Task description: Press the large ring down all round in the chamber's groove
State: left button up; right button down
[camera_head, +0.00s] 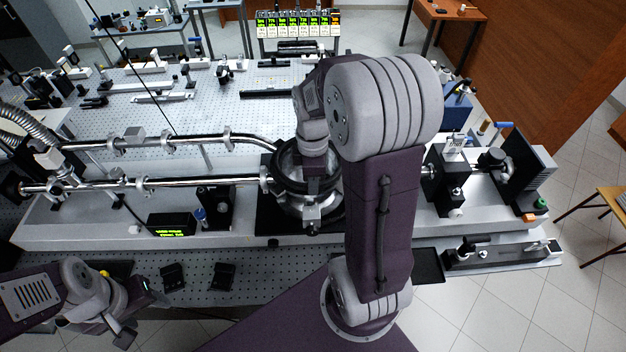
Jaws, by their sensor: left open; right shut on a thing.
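The round metal chamber (297,207) stands in the middle of the bench, at the end of two steel pipes. A dark ring, which looks like the large ring (281,181), lies around its top. My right gripper (314,190) points down at the chamber's top and is shut, it seems on the ring. Its fingertips and the ring's right side are largely hidden by my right arm. I cannot tell how deep the ring sits in the groove. My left gripper (122,328) is open and empty at the lower left, well away from the chamber.
Steel pipes (170,183) run left from the chamber at bench height. A lit display box (171,224) stands front left. Black optics mounts (447,180) stand to the right. A black tray (428,266) lies at the front right. The perforated bench behind has open room.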

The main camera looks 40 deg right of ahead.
jog(key=shift+w, duration=0.1)
jog(key=shift+s, duration=0.2)
jog(key=shift+w+f+b, duration=0.1)
jog(key=shift+f+b, duration=0.2)
jog(key=shift+f, duration=0.2)
jog(key=shift+f, duration=0.3)
jog(key=c, duration=1.3)
grip_release()
jog(key=shift+o, duration=0.2)
